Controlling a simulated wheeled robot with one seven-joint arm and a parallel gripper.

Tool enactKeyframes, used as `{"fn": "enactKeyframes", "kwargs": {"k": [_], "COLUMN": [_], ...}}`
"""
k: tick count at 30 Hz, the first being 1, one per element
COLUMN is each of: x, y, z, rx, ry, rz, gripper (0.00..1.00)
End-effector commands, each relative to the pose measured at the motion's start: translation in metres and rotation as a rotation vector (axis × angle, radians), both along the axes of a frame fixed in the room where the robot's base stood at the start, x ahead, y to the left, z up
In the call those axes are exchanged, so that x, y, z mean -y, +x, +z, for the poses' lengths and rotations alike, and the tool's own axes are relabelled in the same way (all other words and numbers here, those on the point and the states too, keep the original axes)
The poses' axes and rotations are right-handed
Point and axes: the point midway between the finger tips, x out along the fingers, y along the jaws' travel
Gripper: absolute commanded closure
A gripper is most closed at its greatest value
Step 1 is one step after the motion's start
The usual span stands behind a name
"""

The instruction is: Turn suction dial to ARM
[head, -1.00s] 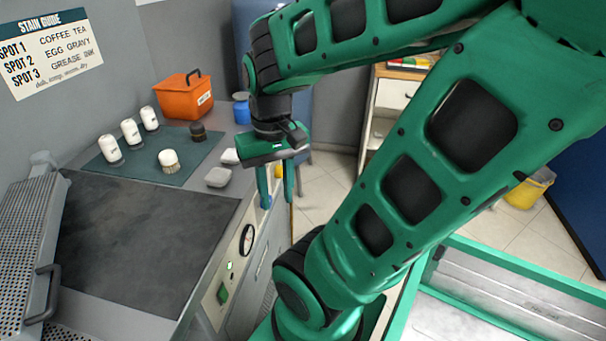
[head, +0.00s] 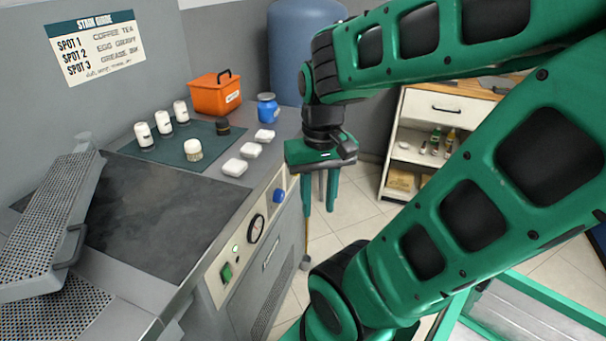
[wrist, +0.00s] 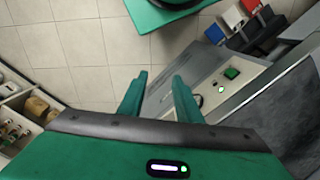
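A blue dial (head: 279,195) sits on the front control panel of the pressing table, to the right of a round gauge (head: 257,229). I take it for the suction dial; its lettering is too small to read. My gripper (head: 319,206) hangs fingers down, just right of the dial and apart from it. The fingers are parted and empty; they also show in the wrist view (wrist: 159,80). In the wrist view the gauge (wrist: 197,100) shows past the right finger, while the dial cannot be made out there.
The panel also has a green switch (head: 226,273) and a drawer handle (head: 272,254) below. Shelves (head: 430,130) stand behind my arm. Open floor (head: 345,215) lies right of the table.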

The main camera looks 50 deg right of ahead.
Motion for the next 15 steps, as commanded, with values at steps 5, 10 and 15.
{"fn": "enactKeyframes", "kwargs": {"k": [5,10,15], "x": [0.001,0.008,0.025], "y": [-0.010,0.012,0.049], "z": [0.005,0.001,-0.014], "rx": [0.012,-0.005,-0.017], "ry": [0.001,0.015,0.068], "rz": [0.006,0.072,0.194], "gripper": [0.47,0.47,0.47]}}
